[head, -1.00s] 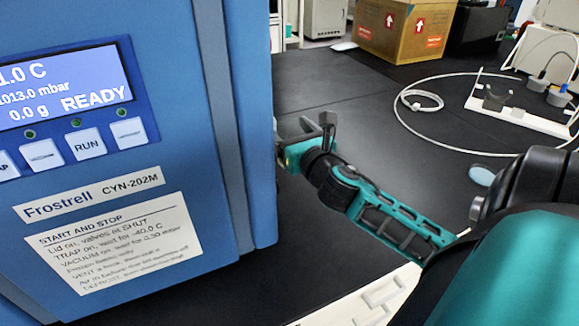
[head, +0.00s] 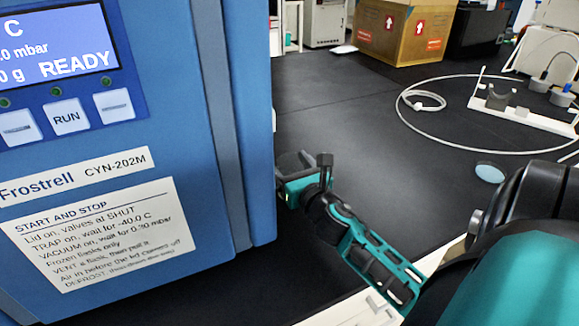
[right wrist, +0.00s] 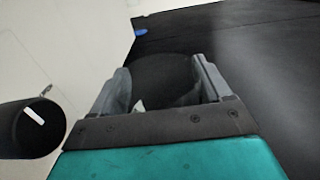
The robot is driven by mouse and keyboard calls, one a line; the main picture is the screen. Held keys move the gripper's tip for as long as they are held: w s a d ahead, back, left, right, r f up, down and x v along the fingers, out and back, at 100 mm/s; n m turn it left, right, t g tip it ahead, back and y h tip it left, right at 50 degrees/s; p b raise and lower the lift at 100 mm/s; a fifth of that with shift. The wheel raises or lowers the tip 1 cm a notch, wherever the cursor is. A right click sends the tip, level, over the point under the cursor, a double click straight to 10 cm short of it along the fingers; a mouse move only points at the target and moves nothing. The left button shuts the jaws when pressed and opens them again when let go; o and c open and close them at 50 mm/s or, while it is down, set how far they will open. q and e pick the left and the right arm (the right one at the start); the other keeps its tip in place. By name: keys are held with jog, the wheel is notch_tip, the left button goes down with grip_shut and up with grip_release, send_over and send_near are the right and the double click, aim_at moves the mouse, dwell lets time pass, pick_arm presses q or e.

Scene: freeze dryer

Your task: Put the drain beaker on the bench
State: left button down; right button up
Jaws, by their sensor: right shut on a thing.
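My right gripper (head: 306,166) is beside the right edge of the blue freeze dryer (head: 170,130), above the black bench (head: 400,150). In the right wrist view its two fingers (right wrist: 160,70) are shut on a dark, rounded thing (right wrist: 165,78) that sits between them. It looks to be the drain beaker, though its outline is hard to make out. In the head view no beaker shows clearly at the gripper; the dryer's edge and the fingers may hide it. My left gripper is not in view.
The dryer's display (head: 58,48) reads READY. A black cylinder with a white mark (right wrist: 28,132) stands left of the gripper in the right wrist view. A cardboard box (head: 405,32), a coiled white tube (head: 425,100) and a white stand (head: 525,115) are farther back.

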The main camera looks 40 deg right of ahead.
jog(key=shift+f, duration=0.1)
jog(key=o, duration=0.9)
jog(key=shift+s+a, duration=0.1)
jog(key=shift+s, duration=0.25)
jog(key=b+v, duration=0.1)
jog(key=v, duration=0.9)
jog(key=shift+s, duration=0.1)
jog(key=shift+s+a, duration=0.15)
jog(key=shift+s, duration=0.4)
